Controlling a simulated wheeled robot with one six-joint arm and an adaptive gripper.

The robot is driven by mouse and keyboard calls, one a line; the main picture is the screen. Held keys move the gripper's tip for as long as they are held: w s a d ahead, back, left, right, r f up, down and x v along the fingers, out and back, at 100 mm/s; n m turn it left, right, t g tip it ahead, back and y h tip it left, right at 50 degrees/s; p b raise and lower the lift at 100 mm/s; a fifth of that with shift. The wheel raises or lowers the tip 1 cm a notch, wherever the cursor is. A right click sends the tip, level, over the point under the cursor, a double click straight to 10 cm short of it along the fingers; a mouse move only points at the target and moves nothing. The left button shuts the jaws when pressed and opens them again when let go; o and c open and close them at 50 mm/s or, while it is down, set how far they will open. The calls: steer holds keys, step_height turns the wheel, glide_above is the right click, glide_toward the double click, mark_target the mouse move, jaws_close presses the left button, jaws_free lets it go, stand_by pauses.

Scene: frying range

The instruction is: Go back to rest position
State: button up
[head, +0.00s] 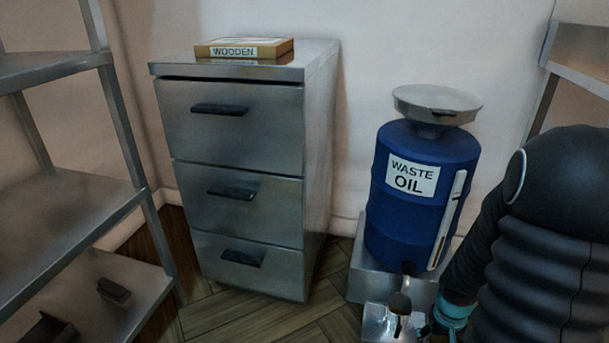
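The dark ribbed sleeve of my arm fills the lower right of the head view, with a teal band near its lower left edge. My gripper itself does not show, so its fingers and anything in them are hidden or out of frame. Left of my arm stands a blue drum (397,235) labelled "WASTE OIL", with a metal funnel dish (437,98) on top. A pale vertical strip (450,220) runs down the drum's right side.
A metal three-drawer cabinet (240,130) stands left of the drum, drawers apparently shut. A box labelled "WOODEN" (243,48) lies on it. Metal shelving (70,225) stands at the left, another shelf (582,60) at the upper right. Wooden floor (255,325) shows in front.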

steer(key=s+a+r+n+t+p, duration=0.1)
steer(key=s+a+r, duration=0.2)
steer(key=r, duration=0.8)
steer(key=s+a+r+t+p, duration=0.2)
steer(key=s+a+r, duration=0.1)
steer(key=a+r, duration=0.5)
steer(key=s+a+r+n+t+y+p, duration=0.1)
steer(key=a+r, duration=0.5)
steer(key=r, duration=0.8)
steer(key=shift+s+r+n+t+p, duration=0.15)
steer(key=shift+s+n+t+p, duration=0.35)
steer(key=shift+s, duration=0.6)
steer(key=shift+d, duration=0.1)
